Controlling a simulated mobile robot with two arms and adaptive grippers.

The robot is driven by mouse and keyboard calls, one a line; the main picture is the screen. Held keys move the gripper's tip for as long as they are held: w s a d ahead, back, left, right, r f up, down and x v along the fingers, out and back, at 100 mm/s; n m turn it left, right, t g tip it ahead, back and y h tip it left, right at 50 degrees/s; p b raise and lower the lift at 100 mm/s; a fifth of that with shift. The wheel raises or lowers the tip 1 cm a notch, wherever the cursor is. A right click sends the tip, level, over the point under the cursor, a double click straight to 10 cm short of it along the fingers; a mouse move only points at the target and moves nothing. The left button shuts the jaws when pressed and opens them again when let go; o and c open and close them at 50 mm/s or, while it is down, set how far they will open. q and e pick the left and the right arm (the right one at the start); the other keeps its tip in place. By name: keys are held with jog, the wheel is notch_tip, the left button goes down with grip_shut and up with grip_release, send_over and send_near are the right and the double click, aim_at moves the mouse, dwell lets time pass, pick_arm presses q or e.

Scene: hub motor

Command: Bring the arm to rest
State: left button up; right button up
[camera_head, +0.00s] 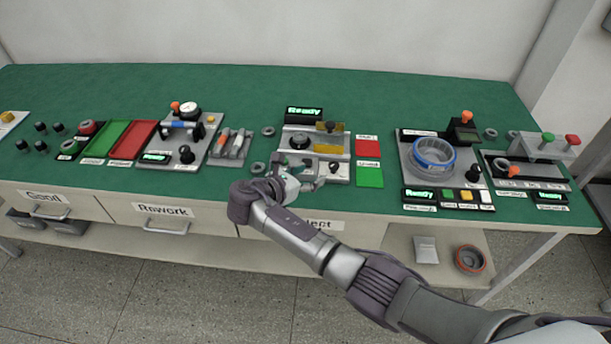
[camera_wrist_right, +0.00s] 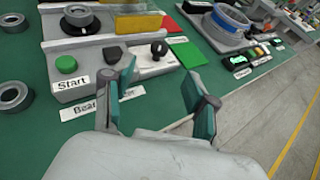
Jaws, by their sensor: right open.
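My right arm reaches in from the lower right of the head view. Its gripper (camera_head: 314,184) is over the front of the bench, by the middle station with the lit "Ready" display (camera_head: 304,113). In the right wrist view the gripper (camera_wrist_right: 160,100) has its two teal-padded fingers spread apart with nothing between them. Beyond the fingers are the station's grey base (camera_wrist_right: 95,88), a green Start button (camera_wrist_right: 66,64) and a black knob (camera_wrist_right: 159,48). Whether the fingers touch the station cannot be told. My left gripper is not in view.
The green bench top (camera_head: 240,85) is clear along the back. A station holding a blue-rimmed ring (camera_head: 434,153) stands to the right. Red (camera_head: 367,147) and green (camera_head: 369,177) squares lie beside the middle station. Loose grey rings (camera_wrist_right: 14,96) lie left of the gripper. Drawers (camera_head: 163,214) line the front.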

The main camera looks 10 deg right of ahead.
jog(key=shift+s+a+r, duration=0.25)
jog(key=shift+s+a, duration=0.05)
jog(key=shift+a, duration=0.1)
jog(key=shift+f, duration=0.1)
